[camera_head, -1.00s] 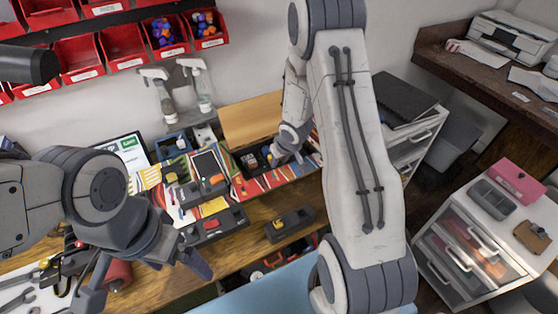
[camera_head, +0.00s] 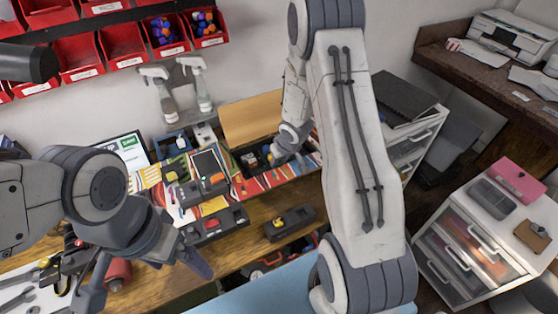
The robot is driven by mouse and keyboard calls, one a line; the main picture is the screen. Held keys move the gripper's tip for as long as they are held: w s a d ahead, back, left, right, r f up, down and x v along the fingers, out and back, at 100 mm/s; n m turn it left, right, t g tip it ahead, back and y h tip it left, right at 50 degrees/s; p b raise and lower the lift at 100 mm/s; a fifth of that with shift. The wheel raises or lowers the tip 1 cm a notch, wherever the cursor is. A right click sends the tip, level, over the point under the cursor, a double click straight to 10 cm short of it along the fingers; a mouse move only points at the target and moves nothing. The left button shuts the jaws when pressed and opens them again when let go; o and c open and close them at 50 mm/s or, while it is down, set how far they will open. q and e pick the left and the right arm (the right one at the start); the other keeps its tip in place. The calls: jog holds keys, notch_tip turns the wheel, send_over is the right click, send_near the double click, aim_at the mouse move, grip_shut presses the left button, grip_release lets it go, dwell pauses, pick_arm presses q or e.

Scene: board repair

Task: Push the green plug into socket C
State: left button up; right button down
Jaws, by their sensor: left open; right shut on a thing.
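My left gripper (camera_head: 148,278) is open and empty at the lower left, its two fingers wide apart above the wooden bench. The board (camera_head: 207,166) with a dark panel and coloured parts lies on a striped mat, left of the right gripper. I cannot make out the green plug or which socket is C.
A dark block with a yellow part (camera_head: 289,222) and one with a red part (camera_head: 213,225) stand at the bench front. Spray bottles (camera_head: 197,85) and red bins (camera_head: 124,45) are behind. My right arm hides the bench's right end.

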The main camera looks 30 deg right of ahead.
jog(key=shift+f+b, duration=0.4)
jog(key=shift+f, duration=0.05)
dwell(0.5)
jog(key=c, duration=0.6)
grip_release()
jog(key=shift+o, duration=0.4)
jog(key=shift+o, duration=1.1)
jog(key=shift+r, duration=0.1)
jog(key=shift+r+p, duration=1.35)
jog(key=shift+p, duration=0.3)
jog(key=shift+r, duration=0.15)
